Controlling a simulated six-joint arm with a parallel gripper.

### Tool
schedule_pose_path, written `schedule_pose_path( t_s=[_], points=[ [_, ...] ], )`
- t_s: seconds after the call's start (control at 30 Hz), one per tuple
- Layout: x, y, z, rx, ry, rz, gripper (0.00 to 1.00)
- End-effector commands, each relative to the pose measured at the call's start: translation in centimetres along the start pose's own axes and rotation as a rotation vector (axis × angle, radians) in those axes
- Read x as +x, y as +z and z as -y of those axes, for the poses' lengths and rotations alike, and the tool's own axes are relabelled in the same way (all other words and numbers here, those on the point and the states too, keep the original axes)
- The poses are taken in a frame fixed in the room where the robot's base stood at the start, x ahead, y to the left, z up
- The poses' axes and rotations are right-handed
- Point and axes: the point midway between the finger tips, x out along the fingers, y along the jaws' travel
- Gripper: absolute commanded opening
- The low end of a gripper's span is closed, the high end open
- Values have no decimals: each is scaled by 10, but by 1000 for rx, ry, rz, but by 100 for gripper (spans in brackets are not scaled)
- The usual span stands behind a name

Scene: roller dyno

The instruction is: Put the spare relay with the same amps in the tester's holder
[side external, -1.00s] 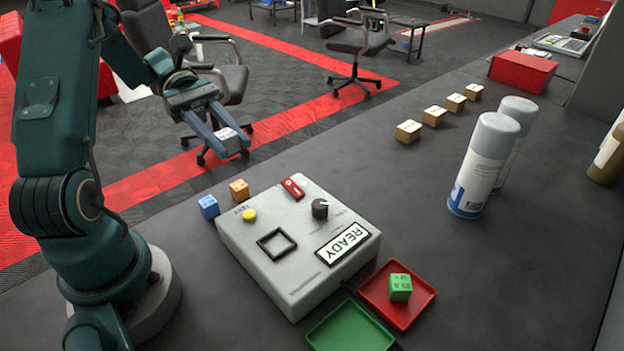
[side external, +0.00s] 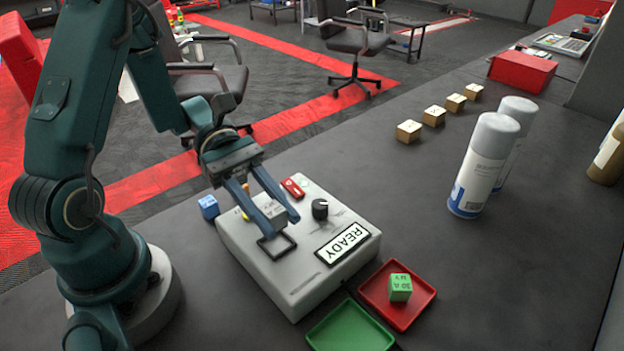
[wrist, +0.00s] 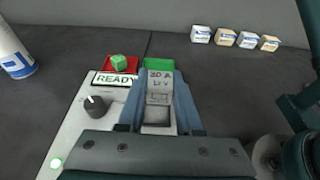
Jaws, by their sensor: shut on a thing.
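My gripper (side external: 280,227) is shut on a whitish relay (wrist: 159,84), which shows between the two blue fingers in the wrist view. The tester (side external: 310,276) is a light grey box with a READY sign. Its holder (side external: 276,246), a dark square frame, lies just below the fingertips; it also shows in the wrist view (wrist: 157,116). I cannot tell whether the relay touches it. A green relay (side external: 400,287) with a small marking sits in the red tray (side external: 372,293).
An empty green tray (side external: 350,329) lies beside the red one. A black knob (side external: 320,208) stands up from the tester. A blue cube (side external: 209,206) is beside it. Several tan blocks (side external: 433,116) and two spray cans (side external: 484,165) stand right. Several pale blocks (wrist: 225,37) show in the wrist view.

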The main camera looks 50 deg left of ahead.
Motion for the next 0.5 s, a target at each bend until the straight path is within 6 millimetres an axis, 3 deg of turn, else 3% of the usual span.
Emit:
schedule_pose_path(
  t_s=[0.3, 0.5],
  points=[
    [10, -32, 0, -4, 0, 3, 0],
    [12, -38, 0, 0, 1, 0, 0]
  ],
)
